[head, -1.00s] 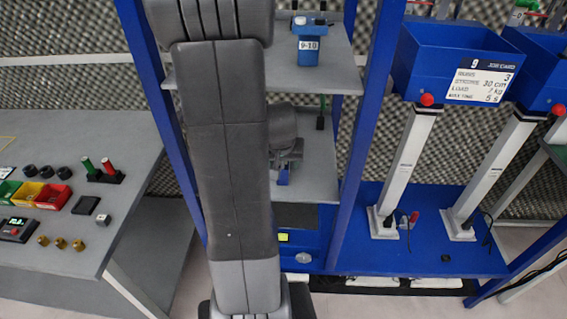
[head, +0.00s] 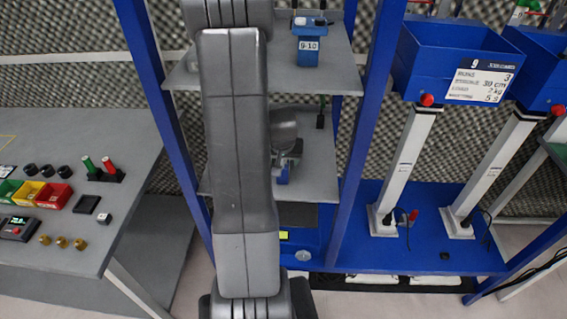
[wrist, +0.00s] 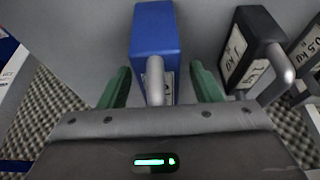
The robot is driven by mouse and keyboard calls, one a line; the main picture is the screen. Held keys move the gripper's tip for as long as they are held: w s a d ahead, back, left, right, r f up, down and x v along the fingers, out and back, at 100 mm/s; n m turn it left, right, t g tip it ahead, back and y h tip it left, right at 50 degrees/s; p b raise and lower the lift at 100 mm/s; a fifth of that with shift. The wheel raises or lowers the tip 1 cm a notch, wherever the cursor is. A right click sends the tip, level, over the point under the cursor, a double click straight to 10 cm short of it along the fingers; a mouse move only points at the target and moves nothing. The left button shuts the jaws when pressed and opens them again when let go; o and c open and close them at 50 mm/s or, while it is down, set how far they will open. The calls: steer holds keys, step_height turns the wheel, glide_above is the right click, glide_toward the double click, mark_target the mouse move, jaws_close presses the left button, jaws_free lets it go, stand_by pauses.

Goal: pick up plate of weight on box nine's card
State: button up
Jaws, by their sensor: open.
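Box nine (head: 455,60) is a blue bin at the upper right of the head view. Its white card (head: 483,82) shows a load line in kg; the digit is blurred, looking like 2 or 7. In the wrist view a blue weight plate (wrist: 155,30) with a grey handle (wrist: 155,80) stands on a grey shelf. My gripper (wrist: 160,72) is open, its green fingers either side of the handle with gaps. The blue plate's label is mostly hidden behind the handle. In the head view my gripper (head: 285,160) is over the middle shelf, partly hidden by my arm.
A black 1 kg plate (wrist: 250,45) stands close on the right in the wrist view, with a 0.5 kg plate (wrist: 308,50) beyond it. Blue uprights (head: 365,130) flank the shelves.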

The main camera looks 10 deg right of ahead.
jaws_close()
stand_by(1.3)
steer(key=shift+w+r, duration=0.15)
